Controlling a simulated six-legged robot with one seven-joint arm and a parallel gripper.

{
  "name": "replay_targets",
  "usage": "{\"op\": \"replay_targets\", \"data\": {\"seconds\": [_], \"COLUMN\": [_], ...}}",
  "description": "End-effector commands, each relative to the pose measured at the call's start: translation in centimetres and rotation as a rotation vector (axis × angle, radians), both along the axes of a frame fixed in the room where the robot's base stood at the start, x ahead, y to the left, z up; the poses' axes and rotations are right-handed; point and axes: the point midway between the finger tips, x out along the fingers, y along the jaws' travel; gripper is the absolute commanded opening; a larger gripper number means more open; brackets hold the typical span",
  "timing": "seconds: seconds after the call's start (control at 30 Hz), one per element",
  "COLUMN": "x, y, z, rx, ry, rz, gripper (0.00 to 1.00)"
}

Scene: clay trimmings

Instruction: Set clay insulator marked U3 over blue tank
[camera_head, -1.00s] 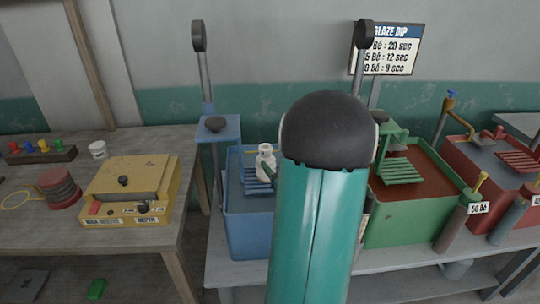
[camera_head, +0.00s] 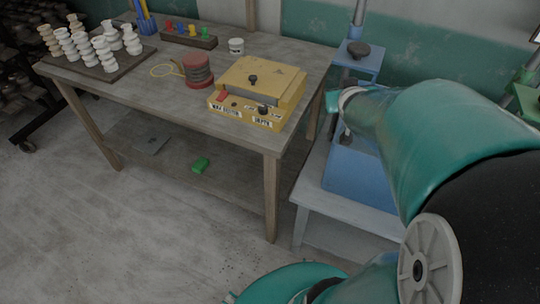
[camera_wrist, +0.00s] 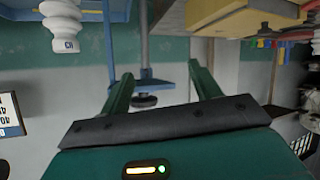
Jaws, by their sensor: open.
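A white ribbed clay insulator (camera_wrist: 63,22) shows at the upper left of the wrist view, which is upside down. It stands at the blue tank's slatted rack (camera_wrist: 28,13), and its small dark mark is too small to read surely. My gripper (camera_wrist: 160,80) is open, its two green fingers apart with nothing between them, and it is clear of the insulator. In the head view the blue tank (camera_head: 358,178) is partly hidden by my arm. The insulator and my gripper cannot be made out there.
A wooden table (camera_head: 225,165) holds a yellow wax heater (camera_head: 262,88), a red spool (camera_head: 198,70), a white cup (camera_head: 236,46) and a board (camera_head: 85,72) of several white insulators. The floor in front is free.

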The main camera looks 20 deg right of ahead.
Motion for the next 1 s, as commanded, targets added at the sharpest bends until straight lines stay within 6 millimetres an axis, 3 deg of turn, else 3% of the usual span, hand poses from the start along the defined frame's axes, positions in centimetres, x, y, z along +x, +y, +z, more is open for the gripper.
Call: {"op": "replay_targets", "data": {"seconds": [0.03,0.17,0.3,0.43,0.6,1.0], "x": [-0.1,-2.1,-6.2,-10.5,-13.5,-13.6], "y": [3.1,10.3,18.1,23.5,26.2,26.2], "z": [0.9,1.6,1.9,1.9,1.7,1.7], "rx": [0.02,0.099,0.187,0.249,0.283,0.285], "ry": [0.038,0.17,0.327,0.456,0.543,0.55], "rz": [0.026,0.087,0.197,0.305,0.374,0.374], "gripper": [0.63,0.63,0.63,0.63,0.63,0.63]}}
